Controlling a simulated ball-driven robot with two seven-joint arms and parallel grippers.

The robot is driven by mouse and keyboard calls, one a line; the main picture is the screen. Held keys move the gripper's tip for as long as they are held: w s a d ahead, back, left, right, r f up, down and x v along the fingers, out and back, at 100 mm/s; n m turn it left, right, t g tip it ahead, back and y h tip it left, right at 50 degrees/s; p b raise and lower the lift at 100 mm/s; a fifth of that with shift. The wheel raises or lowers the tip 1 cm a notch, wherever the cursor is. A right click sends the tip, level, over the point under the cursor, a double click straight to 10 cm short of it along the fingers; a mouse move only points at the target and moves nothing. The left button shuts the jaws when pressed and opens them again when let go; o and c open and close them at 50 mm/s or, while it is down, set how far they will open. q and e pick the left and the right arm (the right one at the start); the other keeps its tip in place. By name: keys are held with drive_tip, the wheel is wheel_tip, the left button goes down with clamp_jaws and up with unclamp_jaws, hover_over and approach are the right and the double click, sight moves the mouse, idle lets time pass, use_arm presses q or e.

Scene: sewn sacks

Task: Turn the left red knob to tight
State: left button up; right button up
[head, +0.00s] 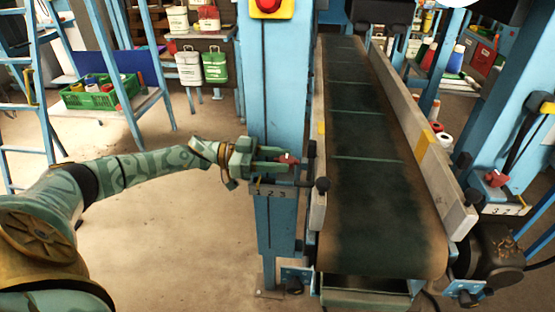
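The left red knob (288,159) sits on the blue post left of the conveyor, above a small plate (272,190) marked with numbers. My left gripper (284,160) is at this knob, its green fingers reaching in from the left. The fingers lie around or against the knob and partly hide it; I cannot tell whether they grip it. A second red knob (496,178) shows on the right post, above a similar numbered plate (503,209). My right gripper is not in view.
The conveyor belt (365,180) runs away from me between pale side rails (424,130). A black ball-ended lever (321,185) stands close to the left knob. A red stop button (268,5) sits higher on the left post (272,80).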

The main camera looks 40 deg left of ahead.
use_arm(q)
drive_tip(key=shift+o, duration=1)
drive_tip(key=v, duration=1.6)
drive_tip(key=shift+a+f, duration=0.1)
drive_tip(key=shift+a, duration=0.05)
